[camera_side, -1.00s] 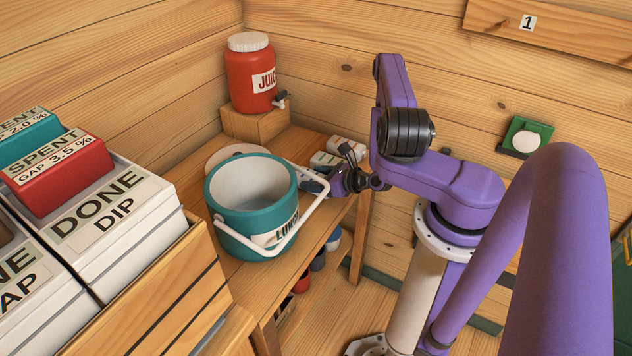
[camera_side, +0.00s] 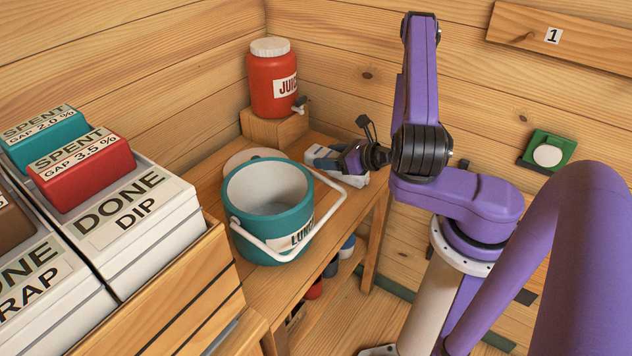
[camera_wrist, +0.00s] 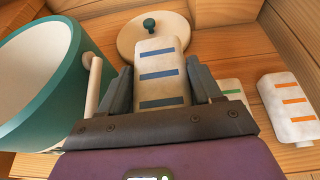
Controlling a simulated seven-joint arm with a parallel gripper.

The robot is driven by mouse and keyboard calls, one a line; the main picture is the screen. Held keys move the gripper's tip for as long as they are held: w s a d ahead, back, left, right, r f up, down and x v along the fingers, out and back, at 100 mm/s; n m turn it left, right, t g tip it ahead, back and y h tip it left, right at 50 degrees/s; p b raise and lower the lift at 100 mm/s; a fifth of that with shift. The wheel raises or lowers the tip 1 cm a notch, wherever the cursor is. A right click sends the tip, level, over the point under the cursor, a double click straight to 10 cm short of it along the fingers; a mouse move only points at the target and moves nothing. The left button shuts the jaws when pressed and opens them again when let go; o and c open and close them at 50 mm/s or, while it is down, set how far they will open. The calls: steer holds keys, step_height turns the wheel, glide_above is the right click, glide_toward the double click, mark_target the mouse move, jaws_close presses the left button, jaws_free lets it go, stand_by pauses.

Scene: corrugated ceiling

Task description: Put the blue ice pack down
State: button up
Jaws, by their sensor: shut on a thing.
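The blue ice pack (camera_wrist: 160,62) is a white block with blue stripes. My gripper (camera_wrist: 162,82) is shut on it, one finger on each side, in the wrist view. In the side view the pack (camera_side: 318,156) shows at the tip of my gripper (camera_side: 338,158), just behind and to the right of the teal bucket. The pack appears raised above the wooden shelf (camera_side: 262,312); the exact gap cannot be told.
The teal lunch bucket (camera_side: 282,228) has a white handle swung to the right. A round lid (camera_wrist: 133,28) with a teal knob lies behind the pack. Green-striped (camera_wrist: 232,90) and orange-striped (camera_wrist: 288,105) packs lie at right. A red juice jug (camera_side: 272,85) stands on a block.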

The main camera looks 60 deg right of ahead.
steer(key=w+a+r+n+y, duration=0.25)
steer(key=a+r, duration=0.35)
steer(key=r, duration=0.4)
steer(key=w+a+r+n+y, duration=0.1)
steer(key=w+a+r, duration=0.2)
steer(key=a+r, duration=0.45)
steer(key=m+h, duration=0.4)
glide_above(318, 193)
step_height(318, 193, down, 10)
steer(key=shift+a+f, duration=0.15)
step_height(318, 193, down, 18)
steer(key=shift+f, duration=0.1)
steer(key=o, duration=1.2)
steer(key=shift+o, duration=0.2)
